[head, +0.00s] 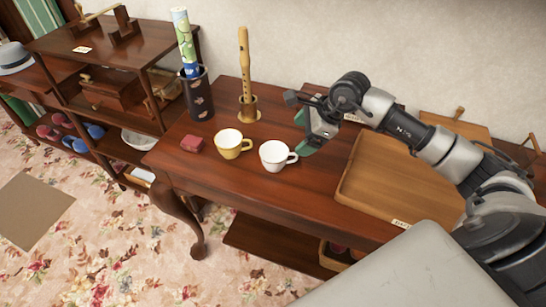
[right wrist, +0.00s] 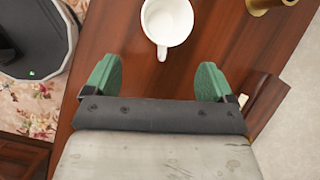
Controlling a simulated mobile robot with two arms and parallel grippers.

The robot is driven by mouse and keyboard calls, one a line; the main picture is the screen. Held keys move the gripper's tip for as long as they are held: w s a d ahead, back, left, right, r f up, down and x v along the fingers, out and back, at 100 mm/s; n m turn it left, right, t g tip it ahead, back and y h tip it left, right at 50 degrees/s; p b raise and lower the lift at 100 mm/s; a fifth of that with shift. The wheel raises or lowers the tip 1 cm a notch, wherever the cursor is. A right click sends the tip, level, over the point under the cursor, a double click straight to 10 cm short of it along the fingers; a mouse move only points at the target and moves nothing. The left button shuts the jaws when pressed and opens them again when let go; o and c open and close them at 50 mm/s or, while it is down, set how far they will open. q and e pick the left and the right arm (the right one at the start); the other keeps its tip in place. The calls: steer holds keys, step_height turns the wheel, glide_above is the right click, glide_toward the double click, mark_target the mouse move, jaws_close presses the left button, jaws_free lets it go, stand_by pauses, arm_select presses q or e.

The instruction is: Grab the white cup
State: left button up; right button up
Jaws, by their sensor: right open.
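The white cup (head: 274,156) stands upright on the dark wooden table, its handle pointing right in the head view. In the right wrist view the white cup (right wrist: 168,22) is at the top centre, partly cut off, with its handle pointing toward my gripper. My right gripper (head: 307,132) is open and empty, above the table just right of the cup. In the right wrist view its green fingertips (right wrist: 158,80) are spread apart, with bare table between them, and the cup lies beyond them. My left gripper is in neither view.
A yellow cup (head: 231,145) stands close to the left of the white cup. A wooden tray (head: 385,185) lies right.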

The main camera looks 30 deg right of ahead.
mark_target(279, 159)
steer(key=shift+h, duration=0.7)
steer(key=f, duration=0.2)
steer(key=w+f, duration=0.1)
steer(key=w+f+p, duration=0.1)
steer(key=f, duration=0.1)
steer(key=shift+d+f, duration=0.3)
steer(key=shift+d, duration=0.1)
steer(key=p+x, duration=0.1)
steer(key=x, duration=0.3)
steer(key=shift+s+f, duration=0.1)
steer(key=shift+f, duration=0.1)
steer(key=shift+c, duration=0.5)
jaws_close()
